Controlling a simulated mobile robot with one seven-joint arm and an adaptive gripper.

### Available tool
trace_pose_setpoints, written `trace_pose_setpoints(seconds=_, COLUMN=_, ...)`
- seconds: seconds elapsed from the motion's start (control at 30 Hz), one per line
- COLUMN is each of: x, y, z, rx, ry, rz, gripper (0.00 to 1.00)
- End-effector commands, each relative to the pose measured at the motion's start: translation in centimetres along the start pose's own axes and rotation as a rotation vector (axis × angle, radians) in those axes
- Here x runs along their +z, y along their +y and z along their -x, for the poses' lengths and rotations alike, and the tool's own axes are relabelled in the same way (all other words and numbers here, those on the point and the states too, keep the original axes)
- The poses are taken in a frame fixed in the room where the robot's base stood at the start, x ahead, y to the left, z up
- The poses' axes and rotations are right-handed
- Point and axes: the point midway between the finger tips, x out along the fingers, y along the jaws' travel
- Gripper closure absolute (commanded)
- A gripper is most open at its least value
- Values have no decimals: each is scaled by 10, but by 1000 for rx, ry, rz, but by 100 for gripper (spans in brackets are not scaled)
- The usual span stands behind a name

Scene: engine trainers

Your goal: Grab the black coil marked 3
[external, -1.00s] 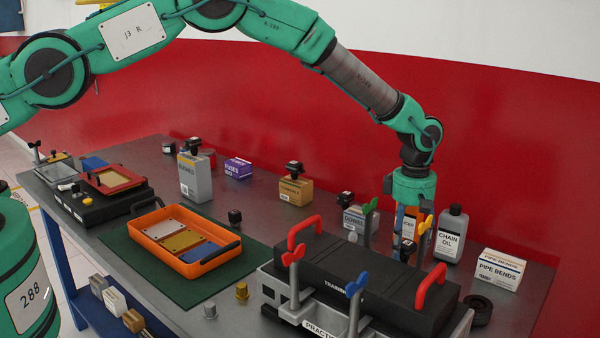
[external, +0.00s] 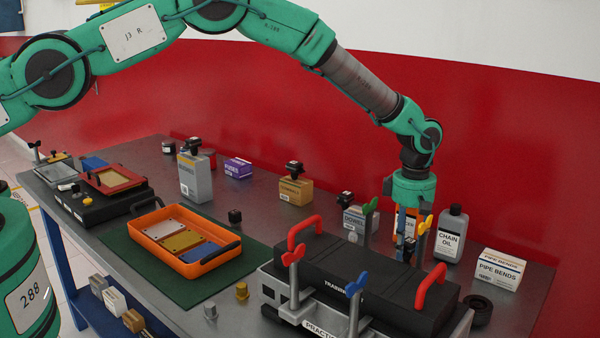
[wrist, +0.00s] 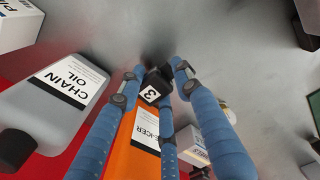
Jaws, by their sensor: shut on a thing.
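The black coil marked 3 (wrist: 152,86) shows in the wrist view as a small dark block with a white face carrying the digit. My gripper (wrist: 155,78) has blue jointed fingers, and their tips are shut around the coil. In the external view my gripper (external: 410,238) points down behind the black engine trainer. The trainer and levers partly hide its fingertips, and the coil is hard to make out there.
An orange de-icer bottle (wrist: 143,130) stands very close to my fingers. A grey chain oil bottle (external: 450,235) stands just right of my gripper, and a pipe bends box (external: 500,269) farther right. The trainer (external: 360,280) with red handles and coloured levers is in front.

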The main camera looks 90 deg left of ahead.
Motion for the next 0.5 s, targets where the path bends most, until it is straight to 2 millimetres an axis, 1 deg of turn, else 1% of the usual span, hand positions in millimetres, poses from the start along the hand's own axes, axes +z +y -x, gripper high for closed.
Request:
trace_pose_setpoints(seconds=0.27, x=0, y=0, z=3, rx=1, ry=0, rz=0, gripper=97)
trace_pose_setpoints(seconds=0.37, x=0, y=1, z=9, rx=1, ry=-1, rz=0, gripper=97)
trace_pose_setpoints(seconds=0.5, x=0, y=1, z=22, rx=2, ry=-1, rz=0, gripper=97)
